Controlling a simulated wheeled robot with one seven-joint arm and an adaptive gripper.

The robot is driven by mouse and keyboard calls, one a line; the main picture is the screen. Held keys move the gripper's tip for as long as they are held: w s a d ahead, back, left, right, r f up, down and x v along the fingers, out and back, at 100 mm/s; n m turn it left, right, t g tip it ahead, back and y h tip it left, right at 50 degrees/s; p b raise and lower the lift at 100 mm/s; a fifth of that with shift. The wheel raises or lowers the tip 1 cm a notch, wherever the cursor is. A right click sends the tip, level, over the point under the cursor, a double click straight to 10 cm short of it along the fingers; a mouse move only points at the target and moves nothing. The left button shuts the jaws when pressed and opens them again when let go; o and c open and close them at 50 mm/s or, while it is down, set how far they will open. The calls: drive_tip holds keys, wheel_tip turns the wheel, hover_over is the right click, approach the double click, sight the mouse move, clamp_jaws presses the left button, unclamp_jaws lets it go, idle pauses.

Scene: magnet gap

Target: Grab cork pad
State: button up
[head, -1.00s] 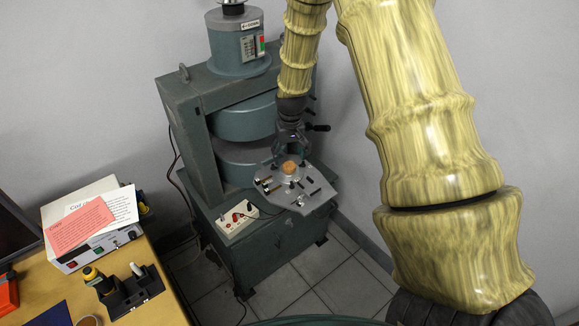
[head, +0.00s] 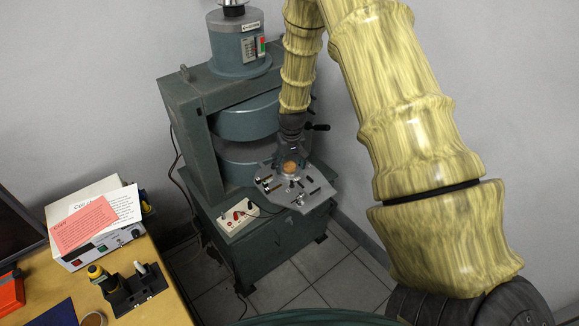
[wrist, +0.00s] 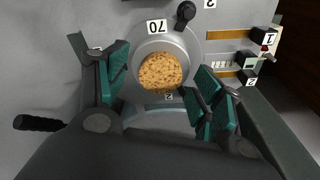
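The cork pad (wrist: 160,73) is a round, speckled tan disc resting on a round grey metal plate (wrist: 191,42). In the head view the cork pad (head: 290,166) sits on the panel on the front of the blue-grey magnet machine. My gripper (wrist: 163,80) is open, with a green-padded finger on the left and on the right of the cork pad, both apart from it. In the head view my gripper (head: 291,152) is over the panel and partly covers the pad. Its height above the pad is hard to tell.
The panel (head: 312,199) holds several small knobs and blocks; a black knob (wrist: 186,13) stands near the plate. The magnet's thick discs (head: 247,118) stand behind my gripper. A white switch box (head: 238,217) is below. A desk with papers (head: 84,225) is at left.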

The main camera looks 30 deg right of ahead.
drive_tip(key=c, duration=0.8)
drive_tip(key=shift+o, duration=0.2)
drive_tip(key=shift+r, duration=0.15)
